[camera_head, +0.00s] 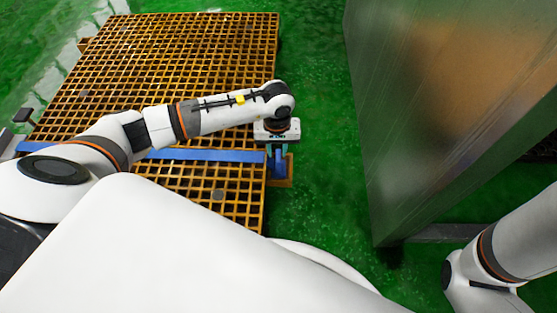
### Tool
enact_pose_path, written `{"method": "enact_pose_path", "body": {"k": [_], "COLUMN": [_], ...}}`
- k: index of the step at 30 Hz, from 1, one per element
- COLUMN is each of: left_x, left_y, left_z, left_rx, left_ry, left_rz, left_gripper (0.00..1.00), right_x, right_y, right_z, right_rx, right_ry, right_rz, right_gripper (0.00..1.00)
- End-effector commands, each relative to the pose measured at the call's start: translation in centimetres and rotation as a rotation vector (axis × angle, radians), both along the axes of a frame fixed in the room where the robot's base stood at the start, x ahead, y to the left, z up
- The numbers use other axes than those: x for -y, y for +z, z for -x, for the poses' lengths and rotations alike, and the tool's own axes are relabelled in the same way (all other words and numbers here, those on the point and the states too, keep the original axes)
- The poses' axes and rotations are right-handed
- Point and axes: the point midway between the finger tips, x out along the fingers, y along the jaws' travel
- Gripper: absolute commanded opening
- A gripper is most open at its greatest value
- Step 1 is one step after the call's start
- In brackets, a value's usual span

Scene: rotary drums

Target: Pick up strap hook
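A blue strap (205,155) runs flat across the orange grate from left to right. Its blue end piece (278,168), which looks like the strap hook, is at the grate's right edge, partly hidden under my gripper. My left gripper (277,152) points down right over this end piece, with its fingers on either side of it. The fingers are small in the picture, and I cannot tell whether they touch or grip it. Of my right arm only some links show at the lower right; its gripper is out of view.
The orange grate (185,60) lies on a green floor (325,150). A large grey metal panel (405,140) stands at the right. A strip of open floor lies between the grate and the panel. A small dark fitting (24,116) stands at the grate's left side.

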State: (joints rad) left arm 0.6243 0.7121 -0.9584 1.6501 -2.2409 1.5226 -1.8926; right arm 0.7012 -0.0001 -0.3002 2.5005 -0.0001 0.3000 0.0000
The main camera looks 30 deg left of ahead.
Motion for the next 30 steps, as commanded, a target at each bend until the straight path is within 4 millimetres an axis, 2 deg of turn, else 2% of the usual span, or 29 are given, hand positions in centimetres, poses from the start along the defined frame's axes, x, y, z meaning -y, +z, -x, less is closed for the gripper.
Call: {"method": "enact_pose_path", "body": {"k": [10,18,19,24,30], "left_x": [0.6,0.6,0.6,0.5,0.5], "left_y": [-4.8,-4.8,-4.8,-4.8,-4.8], "left_z": [0.4,0.3,0.3,0.3,0.3], "left_rx": [-0.001,0.0,0.0,0.0,0.0], "left_ry": [0.001,0.001,0.001,0.0,0.0], "left_rz": [0.002,0.001,0.001,0.001,0.001], "left_gripper": [0.27,0.27,0.26,0.0,0.0], "right_x": [0.0,0.0,0.0,0.0,0.0], "right_y": [-4.6,-4.6,-4.6,-4.6,-4.6], "right_z": [0.0,0.0,0.0,0.0,0.0], "right_rx": [0.0,-0.001,-0.001,-0.001,-0.001], "right_ry": [0.0,-0.001,-0.001,-0.001,-0.001], "right_rz": [0.001,0.001,0.001,0.001,0.001], "right_gripper": [0.36,0.36,0.36,0.36,0.36]}}
